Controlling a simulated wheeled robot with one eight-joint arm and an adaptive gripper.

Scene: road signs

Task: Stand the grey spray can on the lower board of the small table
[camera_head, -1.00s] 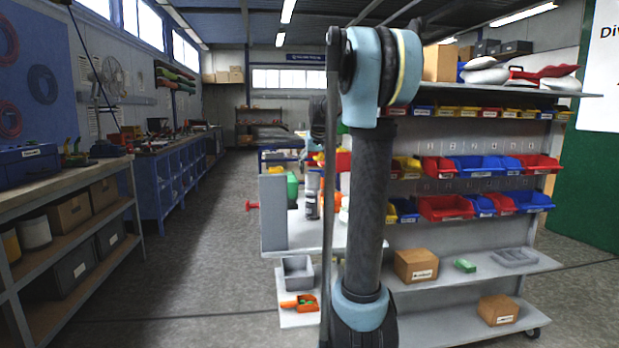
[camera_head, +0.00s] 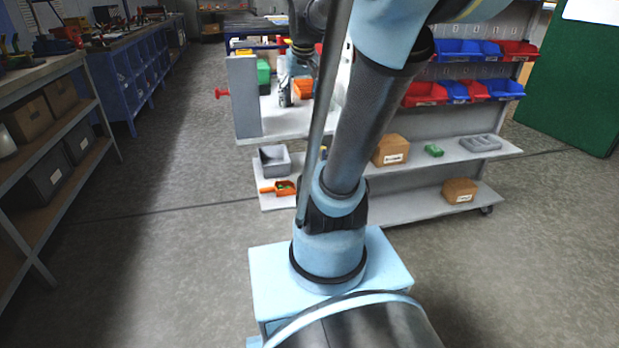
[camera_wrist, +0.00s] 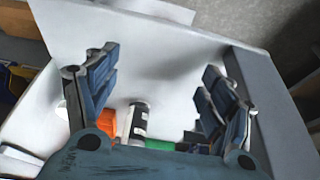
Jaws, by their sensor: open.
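The grey spray can (camera_wrist: 138,122), with a dark label band, stands on the white upper board (camera_wrist: 185,65) of the small table in the wrist view. In the head view it is hard to tell apart from my gripper (camera_head: 285,92), which is over the upper board (camera_head: 290,125). My gripper (camera_wrist: 160,75) is open, its fingers wide apart, with the can seen in the gap between them; I cannot tell how far apart they are from it. The lower board (camera_head: 272,203) holds a grey bin (camera_head: 275,160) and an orange scoop (camera_head: 280,188).
A grey upright panel (camera_head: 244,95) with a red knob edges the upper board's left side. Green (camera_head: 263,72) and orange (camera_head: 303,88) things stand near the can. The shelf rack (camera_head: 480,150) is at right. The floor (camera_head: 180,240) at left is clear.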

